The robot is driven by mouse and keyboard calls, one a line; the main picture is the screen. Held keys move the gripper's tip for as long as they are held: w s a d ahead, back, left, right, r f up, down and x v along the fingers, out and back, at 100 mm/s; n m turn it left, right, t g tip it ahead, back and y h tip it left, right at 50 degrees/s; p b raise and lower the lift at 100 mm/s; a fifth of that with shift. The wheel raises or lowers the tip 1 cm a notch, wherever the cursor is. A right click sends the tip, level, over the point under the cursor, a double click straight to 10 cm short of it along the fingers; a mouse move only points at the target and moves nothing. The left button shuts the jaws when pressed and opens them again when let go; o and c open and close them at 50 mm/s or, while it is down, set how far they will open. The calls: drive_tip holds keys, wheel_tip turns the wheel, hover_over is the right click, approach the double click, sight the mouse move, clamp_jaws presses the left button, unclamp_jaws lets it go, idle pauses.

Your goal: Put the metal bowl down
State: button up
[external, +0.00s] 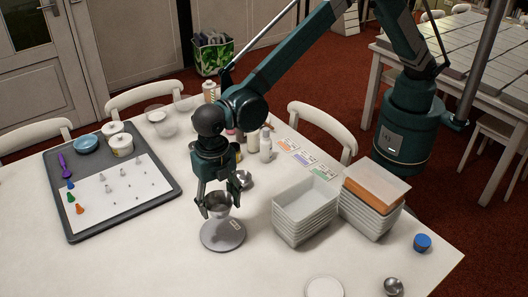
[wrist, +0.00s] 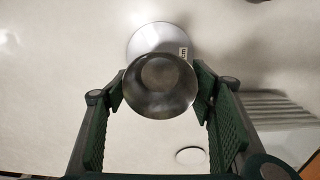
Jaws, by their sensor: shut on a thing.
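The metal bowl (external: 217,203) is small, grey and round, and sits between the fingers of my gripper (external: 218,197). In the wrist view the bowl (wrist: 160,86) shows its open mouth to the camera, with the fingertips (wrist: 158,90) at its left and right sides. My gripper is shut on it. Behind the bowl is a round grey turntable (external: 222,236) with a small white label; it also shows in the wrist view (wrist: 158,38). The bowl is over the turntable; I cannot tell whether they touch.
Another metal bowl (external: 244,179) is close behind my gripper, and one (external: 393,287) lies front right. A dark tray (external: 75,222) is at left. Table left of the turntable is clear.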

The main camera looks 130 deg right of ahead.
hover_over(223, 232)
drive_tip(key=shift+w+f+b, duration=0.1)
drive_tip(key=shift+f+b, duration=0.3)
drive_tip(key=shift+f, duration=2.65)
drive_tip(key=shift+f, duration=1.85)
drive_tip(key=shift+f+b, duration=0.2)
drive_tip(key=shift+b, duration=0.2)
drive_tip(key=o, duration=0.9)
drive_tip(key=shift+r, duration=0.2)
wheel_tip(223, 232, up, 12)
drive_tip(key=shift+p, duration=0.85)
